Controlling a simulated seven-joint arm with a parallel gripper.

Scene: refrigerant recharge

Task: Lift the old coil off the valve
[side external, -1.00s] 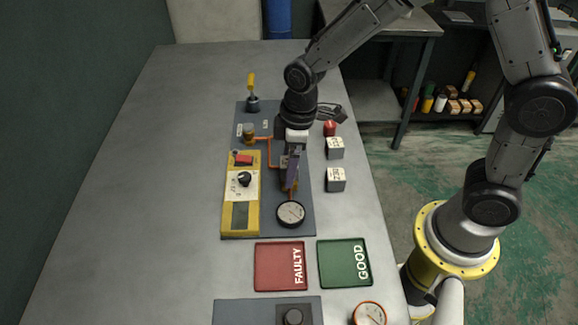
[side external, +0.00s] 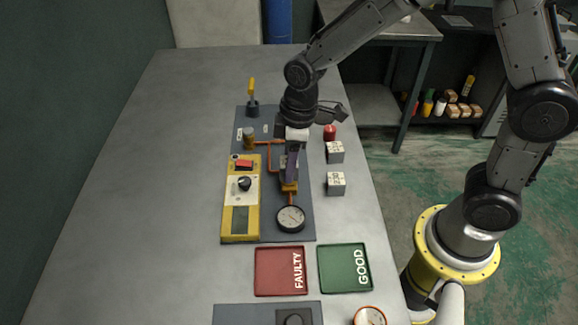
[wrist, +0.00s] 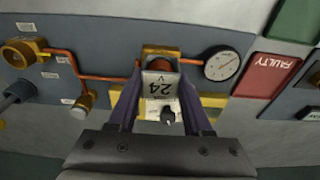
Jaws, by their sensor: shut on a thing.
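The old coil (wrist: 160,82), a pale box marked "24 V", sits between the two purple fingers of my gripper (wrist: 162,110) in the wrist view. The fingers are shut on its sides. In the side view my gripper (side external: 291,172) points down over the panel and mostly hides the coil. The brass valve (side external: 289,187) shows just below the fingertips, on the copper pipe line. In the wrist view the valve (wrist: 160,52) shows behind the coil. I cannot tell whether the coil is fully clear of the valve.
A yellow meter (side external: 240,222) lies left of the valve, and a round gauge (side external: 291,219) is in front. Two pale cubes (side external: 334,152) (side external: 335,184) and a red item (side external: 329,132) stand right of the panel. Red FAULTY (side external: 270,271) and green GOOD (side external: 335,268) trays lie nearer. The table's left side is clear.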

